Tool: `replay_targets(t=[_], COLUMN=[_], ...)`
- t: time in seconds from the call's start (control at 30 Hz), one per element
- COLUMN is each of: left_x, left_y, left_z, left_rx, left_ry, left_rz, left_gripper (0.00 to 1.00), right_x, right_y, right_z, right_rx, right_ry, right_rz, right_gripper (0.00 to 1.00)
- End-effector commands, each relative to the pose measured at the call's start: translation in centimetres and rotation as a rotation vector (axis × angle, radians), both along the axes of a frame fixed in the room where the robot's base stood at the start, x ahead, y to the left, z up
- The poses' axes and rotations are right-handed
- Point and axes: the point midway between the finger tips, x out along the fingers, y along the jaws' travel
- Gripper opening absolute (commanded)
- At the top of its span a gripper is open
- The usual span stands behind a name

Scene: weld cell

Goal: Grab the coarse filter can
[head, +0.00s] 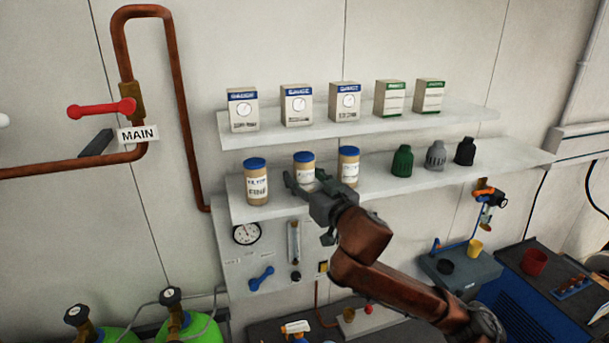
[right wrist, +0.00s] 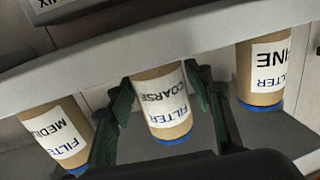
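The coarse filter can (head: 304,160) is a tan cylinder with a blue lid and a white label. It stands in the middle of three cans on the lower shelf. In the right wrist view the coarse can (right wrist: 163,105) appears inverted, with its COARSE label readable. My right gripper (head: 305,181) is at the can's front, open, with one dark finger on each side of it. Small gaps seem to show between fingers and can. In the head view the gripper hides the can's lower part. My left gripper is not in view.
The fine filter can (head: 256,185) stands left of the coarse can and the medium filter can (head: 348,168) close on its right. Green, grey and black nozzle-like parts stand farther right. The upper shelf (head: 350,124), with several boxes, runs above.

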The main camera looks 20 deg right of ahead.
Motion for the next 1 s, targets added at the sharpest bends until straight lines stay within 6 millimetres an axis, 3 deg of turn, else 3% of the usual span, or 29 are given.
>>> replay_targets(t=[0.2,0.5,0.8,1.0], left_x=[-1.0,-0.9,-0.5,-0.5], left_y=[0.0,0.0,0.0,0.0], left_z=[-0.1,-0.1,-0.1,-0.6], left_rx=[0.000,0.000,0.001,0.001], left_ry=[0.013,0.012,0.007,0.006], left_rz=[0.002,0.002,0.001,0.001], left_gripper=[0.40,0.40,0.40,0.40], right_x=[0.0,0.0,0.0,-0.1], right_y=[0.0,0.0,0.0,0.0], right_z=[0.0,0.0,0.3,1.9], right_rx=[0.000,0.000,0.000,0.002], right_ry=[0.000,-0.001,-0.001,-0.003], right_rz=[0.000,0.000,0.000,0.001], right_gripper=[0.31,0.12,0.12,0.12])
